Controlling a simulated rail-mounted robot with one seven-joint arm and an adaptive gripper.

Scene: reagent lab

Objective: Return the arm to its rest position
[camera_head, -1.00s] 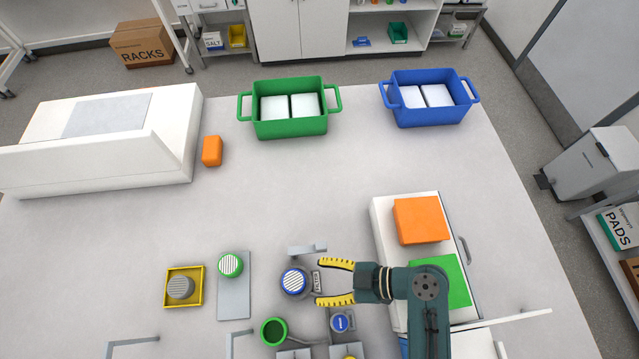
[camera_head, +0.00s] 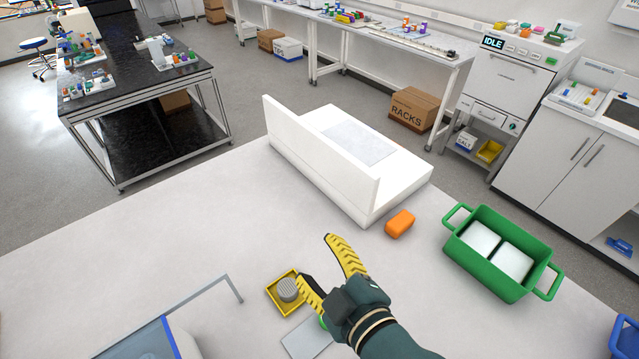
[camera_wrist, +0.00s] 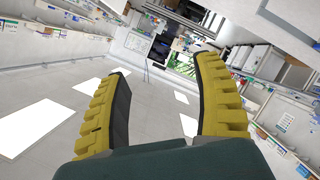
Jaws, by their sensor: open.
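My gripper (camera_head: 328,268) is open and empty in the head view, its yellow toothed fingers spread above the white table (camera_head: 225,245). It hangs over the area of a yellow square tray (camera_head: 272,293) that holds a grey ridged round piece (camera_head: 289,289). My forearm runs to the lower right. In the wrist view the two yellow fingers (camera_wrist: 160,105) are wide apart with nothing between them. That view looks toward the ceiling lights and the far room, tilted.
A white stepped unit (camera_head: 345,165) stands on the table beyond my gripper. An orange block (camera_head: 400,224) and a green bin (camera_head: 475,273) with white blocks are to the right. A blue bin (camera_head: 625,340) shows at the right edge. A grey bent bar (camera_head: 205,287) stands at the left.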

